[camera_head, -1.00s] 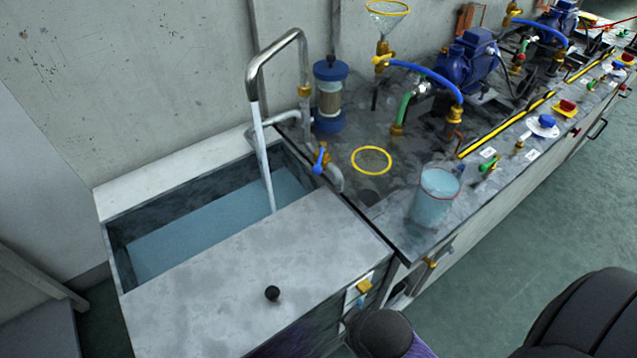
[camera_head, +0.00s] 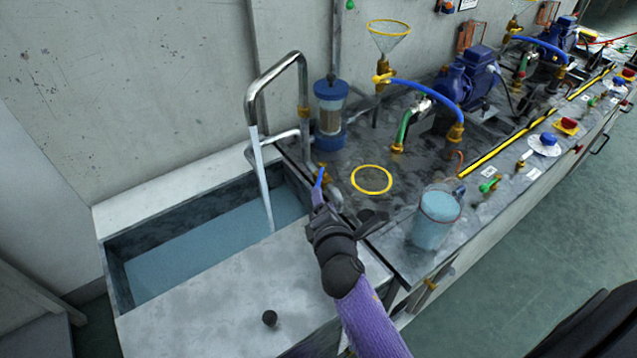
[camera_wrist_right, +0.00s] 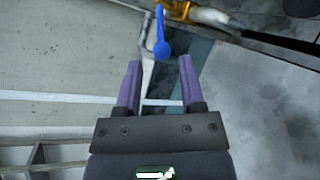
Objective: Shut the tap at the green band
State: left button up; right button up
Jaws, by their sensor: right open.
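A tap with a blue lever (camera_head: 320,178) and a brass body sits on the pipe at the sink's right end. The lever also shows in the right wrist view (camera_wrist_right: 161,42), with the brass body (camera_wrist_right: 178,9) behind it. My right gripper (camera_head: 318,200) is open and empty, with purple fingers. In the wrist view its fingertips (camera_wrist_right: 158,62) stand apart, and the lever's end lies just ahead of the gap between them. Water runs from the bent metal spout (camera_head: 277,68) into the sink. I see no green band on this tap. My left gripper is out of view.
The sink (camera_head: 150,205) holds water, with a grey cover bearing a black knob (camera_head: 270,318) in front. A jug of water (camera_head: 436,218) stands right of my arm. A blue-capped filter (camera_head: 330,110) stands behind the tap. A green-sleeved pipe (camera_head: 403,128) is further right.

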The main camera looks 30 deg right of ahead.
aim_at(319, 181)
jog(key=b+x, duration=0.2)
jog(key=x, duration=0.4)
jog(key=shift+w+d+f, duration=0.1)
jog(key=shift+w+f, duration=0.05)
jog(key=shift+w+d, duration=0.15)
jog(key=shift+w, duration=0.3)
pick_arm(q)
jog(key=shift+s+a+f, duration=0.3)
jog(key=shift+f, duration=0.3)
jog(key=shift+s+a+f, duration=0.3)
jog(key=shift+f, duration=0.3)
pick_arm(e)
jog(key=shift+c, duration=0.3)
grip_shut()
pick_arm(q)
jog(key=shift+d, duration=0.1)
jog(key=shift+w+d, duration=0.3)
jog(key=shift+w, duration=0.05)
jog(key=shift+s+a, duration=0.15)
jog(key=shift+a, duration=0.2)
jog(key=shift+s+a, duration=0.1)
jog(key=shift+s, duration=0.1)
